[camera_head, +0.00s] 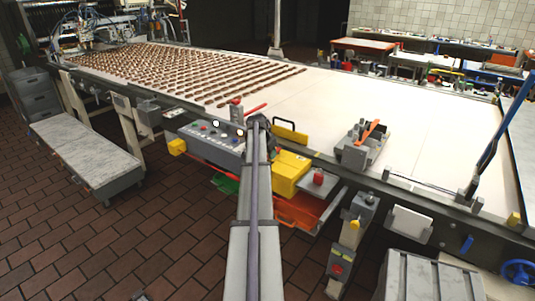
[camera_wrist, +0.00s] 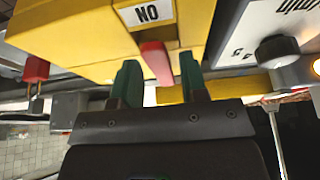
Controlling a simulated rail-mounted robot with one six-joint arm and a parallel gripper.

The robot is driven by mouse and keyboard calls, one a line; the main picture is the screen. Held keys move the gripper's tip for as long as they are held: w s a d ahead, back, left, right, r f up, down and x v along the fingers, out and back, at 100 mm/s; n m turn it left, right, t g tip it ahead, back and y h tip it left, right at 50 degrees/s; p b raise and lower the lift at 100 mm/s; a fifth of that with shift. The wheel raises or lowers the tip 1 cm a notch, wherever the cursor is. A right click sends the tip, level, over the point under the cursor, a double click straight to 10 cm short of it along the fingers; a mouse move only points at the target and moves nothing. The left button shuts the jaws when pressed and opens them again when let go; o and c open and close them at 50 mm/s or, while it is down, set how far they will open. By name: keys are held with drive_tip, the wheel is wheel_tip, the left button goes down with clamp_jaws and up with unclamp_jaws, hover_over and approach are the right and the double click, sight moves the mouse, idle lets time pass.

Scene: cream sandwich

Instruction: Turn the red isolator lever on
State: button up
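The red isolator lever (camera_wrist: 155,60) is on the face of a yellow box (camera_wrist: 80,42) in the wrist view, below a white label (camera_wrist: 146,13) that reads "ON" upside down. My gripper (camera_wrist: 162,80) is open, with dark green fingers. The lever's end shows between the fingertips, nearer the left one, with gaps visible on both sides. I cannot tell how deep it sits between them. In the head view the yellow box (camera_head: 290,172) stands just right of my arm. My fingertips and the lever are hidden there.
A red padlock-like part (camera_wrist: 37,69) hangs beside the box. A grey panel with a black knob (camera_wrist: 278,50) is close on the right in the wrist view. The control panel (camera_head: 210,140) and a long conveyor (camera_head: 380,110) lie around my arm in the head view.

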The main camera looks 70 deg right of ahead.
drive_tip(key=shift+o, duration=0.7)
drive_tip(key=shift+r, duration=0.1)
drive_tip(key=s+p+v, duration=0.1)
drive_tip(key=p+v, duration=0.9)
drive_tip(key=shift+w+a+r, duration=0.2)
drive_tip(key=shift+w+r, duration=0.1)
drive_tip(key=shift+w, duration=0.2)
